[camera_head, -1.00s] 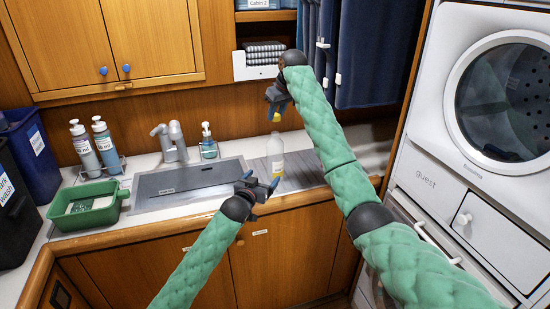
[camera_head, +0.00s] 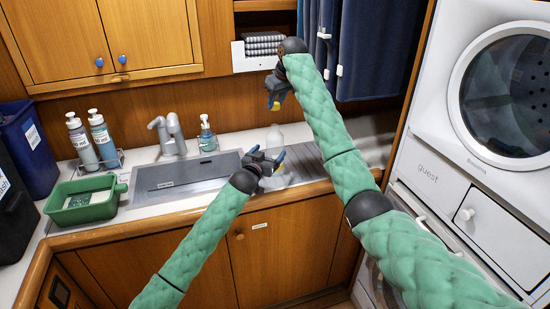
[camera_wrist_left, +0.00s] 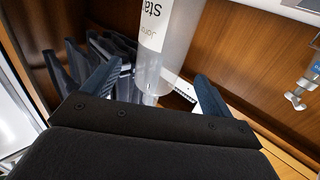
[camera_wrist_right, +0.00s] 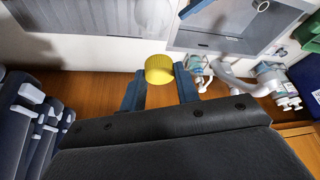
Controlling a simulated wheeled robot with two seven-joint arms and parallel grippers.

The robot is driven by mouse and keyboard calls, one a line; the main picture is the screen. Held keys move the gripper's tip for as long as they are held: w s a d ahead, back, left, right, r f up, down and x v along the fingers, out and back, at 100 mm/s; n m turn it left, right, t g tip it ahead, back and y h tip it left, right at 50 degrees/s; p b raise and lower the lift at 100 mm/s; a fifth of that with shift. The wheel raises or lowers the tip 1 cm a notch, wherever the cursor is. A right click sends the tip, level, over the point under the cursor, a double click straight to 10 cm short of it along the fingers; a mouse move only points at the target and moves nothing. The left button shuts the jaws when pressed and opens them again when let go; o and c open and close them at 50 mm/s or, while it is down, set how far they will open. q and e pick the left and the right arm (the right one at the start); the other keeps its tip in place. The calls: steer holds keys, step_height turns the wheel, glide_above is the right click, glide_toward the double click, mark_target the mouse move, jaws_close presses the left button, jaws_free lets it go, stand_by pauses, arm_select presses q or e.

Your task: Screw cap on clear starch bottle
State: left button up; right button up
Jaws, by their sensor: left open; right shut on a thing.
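The clear starch bottle (camera_head: 275,136) stands upright on the counter right of the sink, partly hidden by my left gripper (camera_head: 270,160). In the left wrist view the bottle (camera_wrist_left: 172,45) shows a white label and lies between the two spread fingers, with a clear gap to the right finger. My left gripper is open at the bottle. My right gripper (camera_head: 275,98) is shut on the yellow cap (camera_wrist_right: 158,69) and holds it above the bottle, apart from it. The cap also shows small under the right fingers in the head view.
The sink (camera_head: 185,178) and faucet (camera_head: 170,135) are left of the bottle. A soap dispenser (camera_head: 207,137) stands behind the sink. A green tub (camera_head: 85,213) and two pump bottles (camera_head: 101,140) are farther left. Dark clothes (camera_head: 372,50) hang behind my right arm.

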arm_select(q)
steer(key=x, duration=0.8)
steer(key=shift+s, duration=0.1)
steer(key=c, duration=1.5)
arm_select(e)
glide_above(275, 125)
steer(key=s, duration=0.1)
steer(key=shift+d+f, duration=0.2)
steer(key=shift+f, duration=2.25)
steer(key=shift+f, duration=0.95)
steer(key=shift+f, duration=0.55)
